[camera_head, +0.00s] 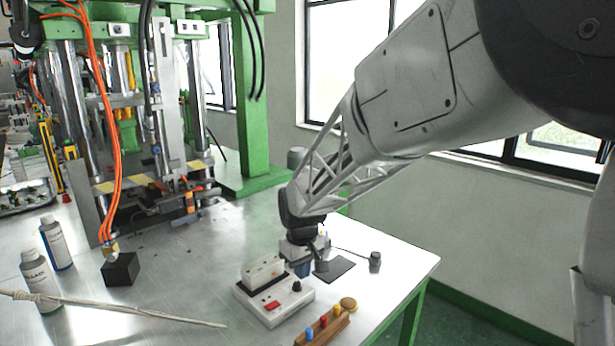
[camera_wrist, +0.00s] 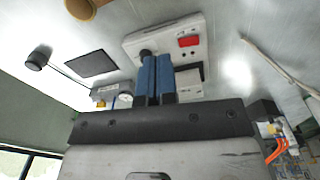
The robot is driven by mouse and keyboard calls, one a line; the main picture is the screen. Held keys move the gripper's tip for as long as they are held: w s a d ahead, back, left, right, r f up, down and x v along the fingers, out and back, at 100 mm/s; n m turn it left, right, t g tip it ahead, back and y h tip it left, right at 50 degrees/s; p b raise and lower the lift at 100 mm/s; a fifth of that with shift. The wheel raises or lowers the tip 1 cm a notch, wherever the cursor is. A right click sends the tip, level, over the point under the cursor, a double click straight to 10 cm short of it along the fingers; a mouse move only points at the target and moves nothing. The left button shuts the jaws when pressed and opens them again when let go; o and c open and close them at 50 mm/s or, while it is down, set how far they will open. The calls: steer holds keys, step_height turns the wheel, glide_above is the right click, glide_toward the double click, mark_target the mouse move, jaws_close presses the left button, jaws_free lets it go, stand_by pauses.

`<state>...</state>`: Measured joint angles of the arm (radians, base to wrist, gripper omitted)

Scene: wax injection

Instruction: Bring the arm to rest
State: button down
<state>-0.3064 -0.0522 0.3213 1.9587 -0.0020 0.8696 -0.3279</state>
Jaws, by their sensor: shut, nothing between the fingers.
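My gripper (camera_head: 303,270) hangs from the arm over the right part of the metal table, pointing down. Its two blue fingers show side by side in the wrist view (camera_wrist: 156,72), closed together with nothing between them. In the head view the gripper is close behind a white control box (camera_head: 268,314) with a red switch and a black knob. The box also shows in the wrist view (camera_wrist: 203,28), just beyond the fingertips. I cannot tell the exact height of the fingertips above the table.
A wooden block (camera_head: 330,334) with coloured pegs lies at the front edge. A dark pad (camera_head: 335,269) and a small black cylinder (camera_head: 375,262) are to the right. Two bottles (camera_head: 57,244) and a long stick (camera_head: 130,309) are left. The green press (camera_head: 255,100) stands behind.

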steer(key=s+d+r+m+t, duration=0.1)
steer(key=s+d+r+m, duration=0.1)
steer(key=s+d+r, duration=0.4)
steer(key=s+d+r+m, duration=0.2)
steer(key=s+d, duration=0.5)
steer(key=s, duration=0.3)
steer(key=s+d+m+t, duration=0.1)
steer(key=s+d+m, duration=0.2)
steer(key=s+d, duration=0.4)
steer(key=s, duration=0.9)
steer(key=shift+s+r, duration=0.2)
steer(key=shift+s, duration=0.1)
steer(key=c, duration=1.8)
jaws_free()
